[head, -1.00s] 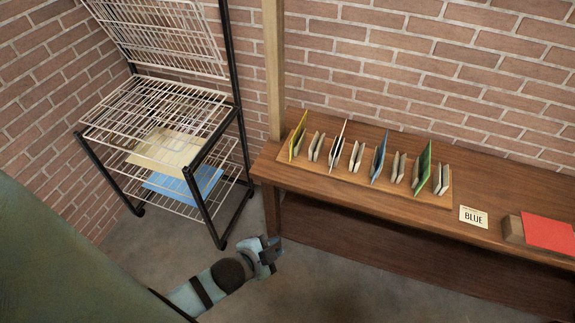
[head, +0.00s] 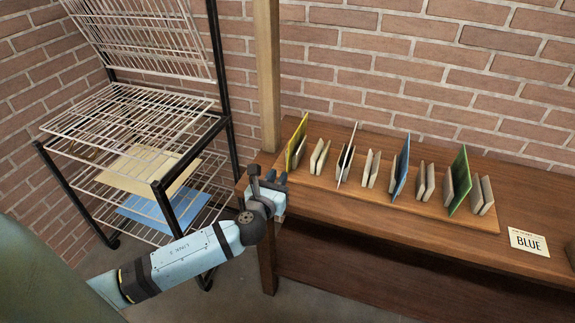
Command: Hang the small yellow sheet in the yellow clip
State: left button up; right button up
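A small yellow sheet (head: 298,141) stands upright, leaning a little, at the left end of the row of small sheets in the wooden holder on the bench. My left gripper (head: 270,178) is raised at the left end of the bench, left of and nearer than the yellow sheet, and apart from it. No sheet shows in it; whether its fingers are open is too small to tell. My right gripper is out of view. I see no yellow clip in this view.
White, blue (head: 400,168) and green (head: 460,180) sheets stand along the wooden holder (head: 440,212) with grey pieces between. A wire rack (head: 130,112) at left holds larger cream and blue sheets. A wooden post (head: 267,75) stands behind my gripper.

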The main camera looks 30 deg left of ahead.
aim_at(288, 166)
pick_arm(q)
jog(key=x, duration=0.6)
jog(key=shift+w+r, duration=0.1)
jog(key=shift+w+a, duration=0.1)
jog(key=shift+w, duration=0.7)
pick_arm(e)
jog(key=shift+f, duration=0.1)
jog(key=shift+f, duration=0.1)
pick_arm(q)
jog(key=shift+c, duration=0.3)
grip_shut()
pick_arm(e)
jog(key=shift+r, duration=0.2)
